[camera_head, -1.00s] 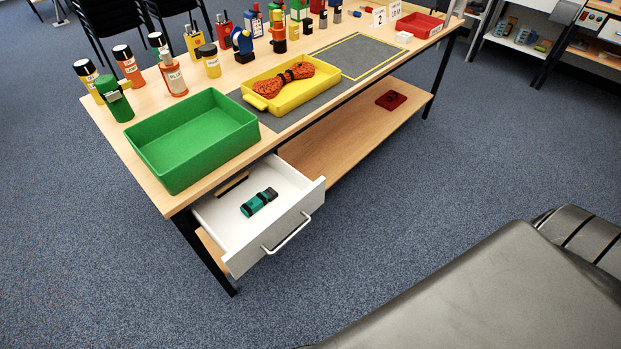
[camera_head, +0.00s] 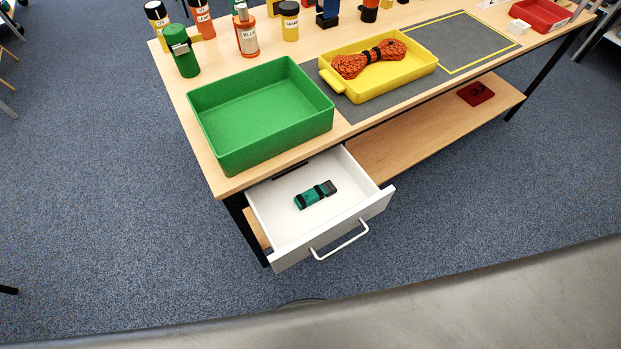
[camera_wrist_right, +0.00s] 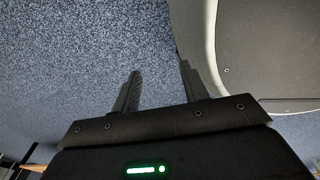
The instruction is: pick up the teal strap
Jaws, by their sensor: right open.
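The teal strap (camera_head: 315,194) is a small rolled bundle with dark bands and a dark end. It lies on the white floor of the open drawer (camera_head: 354,216), under the table's front left part. Neither gripper shows in the head view. In the right wrist view my right gripper (camera_wrist_right: 160,82) is open and empty, with carpet beyond its fingers, apart from the strap. My left gripper is not in view.
A green tray (camera_head: 262,148) stands on the table above the drawer. A yellow tray (camera_head: 385,92) holds an orange rope bundle (camera_head: 369,58). Several bottles line the back. A lower shelf (camera_head: 420,132) extends right of the drawer. Carpet in front is clear.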

